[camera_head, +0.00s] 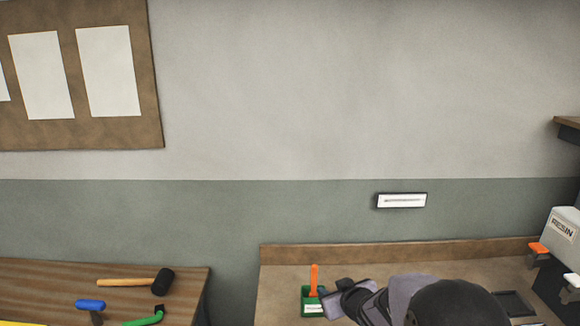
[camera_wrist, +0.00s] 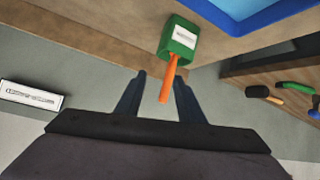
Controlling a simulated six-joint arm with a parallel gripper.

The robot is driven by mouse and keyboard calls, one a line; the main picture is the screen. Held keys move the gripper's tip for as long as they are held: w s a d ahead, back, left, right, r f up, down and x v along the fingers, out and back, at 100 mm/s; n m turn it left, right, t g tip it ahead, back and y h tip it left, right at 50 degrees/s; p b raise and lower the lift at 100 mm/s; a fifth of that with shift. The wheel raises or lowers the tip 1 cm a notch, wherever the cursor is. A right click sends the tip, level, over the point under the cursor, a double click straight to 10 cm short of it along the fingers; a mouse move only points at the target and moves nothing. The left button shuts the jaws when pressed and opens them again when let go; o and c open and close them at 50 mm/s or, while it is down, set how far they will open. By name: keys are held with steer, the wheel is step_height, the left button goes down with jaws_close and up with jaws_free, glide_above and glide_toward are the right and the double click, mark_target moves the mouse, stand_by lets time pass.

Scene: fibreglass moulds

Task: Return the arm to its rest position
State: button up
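My gripper (camera_wrist: 159,78) shows in the wrist view with its two dark fingers spread apart. An orange handle (camera_wrist: 169,80) stands out of a green holder (camera_wrist: 178,40) with a white label, just ahead of the fingers. The handle shows in the gap between them, nearer the right finger, and neither finger is seen closed on it. In the head view, my gripper (camera_head: 327,294) is just right of the green holder (camera_head: 306,300) and its upright orange handle (camera_head: 314,279). My arm comes from the lower right and hides part of the bench.
The bench (camera_head: 280,285) has a raised back edge. A resin container (camera_head: 562,232) and orange-topped clamps (camera_head: 538,248) are at right. A separate left table (camera_head: 50,280) holds a mallet (camera_head: 162,281) and coloured-handled tools. A blue tray (camera_wrist: 240,12) shows in the wrist view.

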steer(key=s+d+f+m+g+h, duration=0.1)
steer(key=s+f+g, duration=0.1)
steer(key=s, duration=0.9)
steer(key=s+d+f+m+g+b, duration=0.1)
steer(key=s+g, duration=0.4)
steer(key=s, duration=0.6)
steer(key=s+d+f+m+g+h, duration=0.1)
steer(key=s+f+m+g, duration=0.1)
steer(key=s, duration=0.9)
steer(key=shift+s+f+g+h+b, duration=0.15)
steer(key=shift+f+g+b, duration=0.05)
steer(key=shift+f+g, duration=0.25)
steer(key=shift+s+f+g+h+b, duration=0.1)
steer(key=shift+f+g+h+b, duration=0.1)
steer(key=shift+f+g, duration=0.25)
steer(key=shift+s+a+m, duration=0.1)
steer(key=shift+s+m, duration=0.2)
steer(key=shift+s, duration=0.15)
